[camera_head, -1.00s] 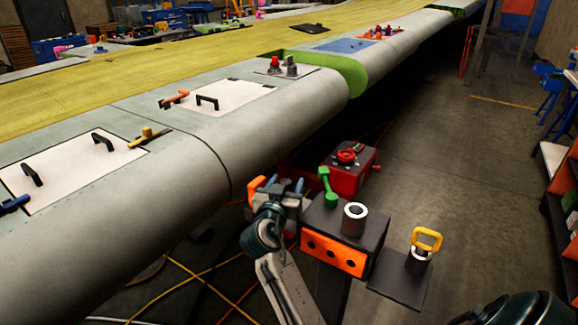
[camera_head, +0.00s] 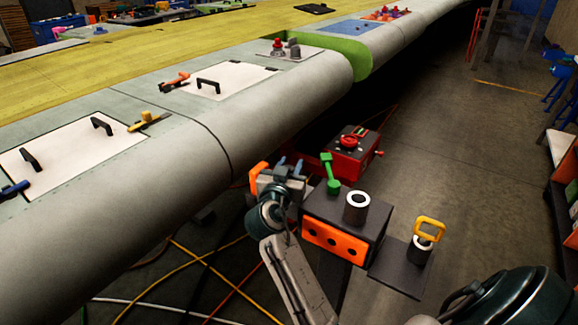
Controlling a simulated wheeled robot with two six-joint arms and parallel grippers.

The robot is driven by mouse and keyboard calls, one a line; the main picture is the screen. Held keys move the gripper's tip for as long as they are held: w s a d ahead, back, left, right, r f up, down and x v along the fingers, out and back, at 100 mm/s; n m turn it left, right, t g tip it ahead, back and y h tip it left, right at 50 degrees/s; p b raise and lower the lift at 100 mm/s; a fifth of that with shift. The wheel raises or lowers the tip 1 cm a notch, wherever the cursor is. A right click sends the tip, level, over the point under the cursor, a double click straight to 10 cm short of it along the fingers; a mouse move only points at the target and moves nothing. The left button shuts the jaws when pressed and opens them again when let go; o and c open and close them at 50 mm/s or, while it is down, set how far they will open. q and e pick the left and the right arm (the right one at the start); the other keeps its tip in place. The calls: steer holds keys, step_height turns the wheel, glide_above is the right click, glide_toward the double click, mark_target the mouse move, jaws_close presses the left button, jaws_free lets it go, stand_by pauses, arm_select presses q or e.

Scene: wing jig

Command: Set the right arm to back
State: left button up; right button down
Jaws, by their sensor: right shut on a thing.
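My right gripper (camera_head: 284,172) is at the end of the pale grey arm link in the middle of the view. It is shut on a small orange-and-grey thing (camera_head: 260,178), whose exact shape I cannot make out. The gripper is beside the wing's rounded edge (camera_head: 185,190), left of a dark box (camera_head: 345,213) with an orange front. Whether the gripper touches the box I cannot tell. My left gripper is not in view.
A green handle (camera_head: 331,174) and a white-topped cylinder (camera_head: 357,206) stand on the dark box. A yellow handle (camera_head: 430,228) sits on a low dark plate. A red box (camera_head: 351,154) stands behind. Cables cross the floor. Open floor (camera_head: 450,150) lies right.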

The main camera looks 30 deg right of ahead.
steer(key=s, duration=0.1)
steer(key=s+d, duration=0.1)
steer(key=s, duration=0.1)
steer(key=shift+s+d, duration=0.2)
steer(key=shift+f, duration=0.1)
steer(key=c, duration=1.4)
jaws_free()
steer(key=shift+c, duration=0.2)
steer(key=o, duration=0.4)
steer(key=shift+s+d, duration=0.15)
